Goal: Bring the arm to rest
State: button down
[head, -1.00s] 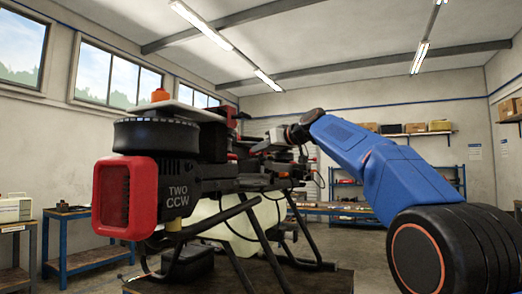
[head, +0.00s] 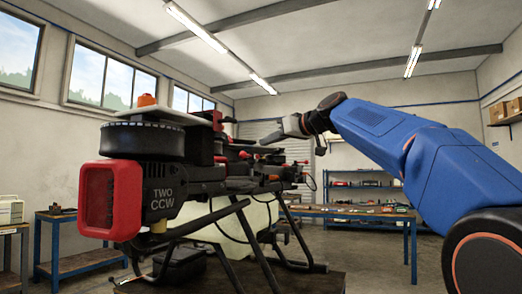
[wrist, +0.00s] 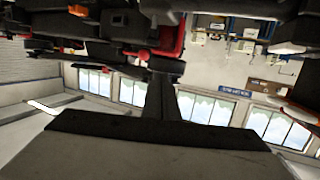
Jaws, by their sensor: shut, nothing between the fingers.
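The spray drone stands on a dark stand in the head view, with its red-framed motor unit (head: 112,200) marked TWO CCW nearest me. Its pale tank (head: 235,222) sits low between dark landing legs. My gripper (head: 270,137) is at the end of my raised blue arm, above and behind the right part of the drone. Its fingers point left and are shut with nothing held. They look apart from the drone in the picture, but the depth gap is hard to judge. In the wrist view, dark and red drone parts (wrist: 120,25) fill the upper left.
A blue-legged workbench (head: 350,214) with small items stands behind the drone, with a low rack (head: 350,184) beyond. Side tables (head: 65,240) stand at the left. Boxes (head: 505,109) sit on a wall shelf at right. The air above the gripper is clear.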

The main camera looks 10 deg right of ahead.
jog(key=s+d+f+m+g+h, duration=0.2)
jog(key=s+d+f+h, duration=0.1)
jog(key=s+f, duration=1.1)
jog(key=s+d+f+m+g+h, duration=0.2)
jog(key=s+f, duration=1.3)
jog(key=f, duration=1.1)
jog(key=s+d+f+m+g+h, duration=0.2)
jog(key=s+f, duration=1.2)
jog(key=f, duration=0.7)
jog(key=shift+s+d+m+g+h, duration=0.2)
jog(key=shift+d+m+g+h, duration=0.2)
jog(key=shift+d+g+h, duration=0.6)
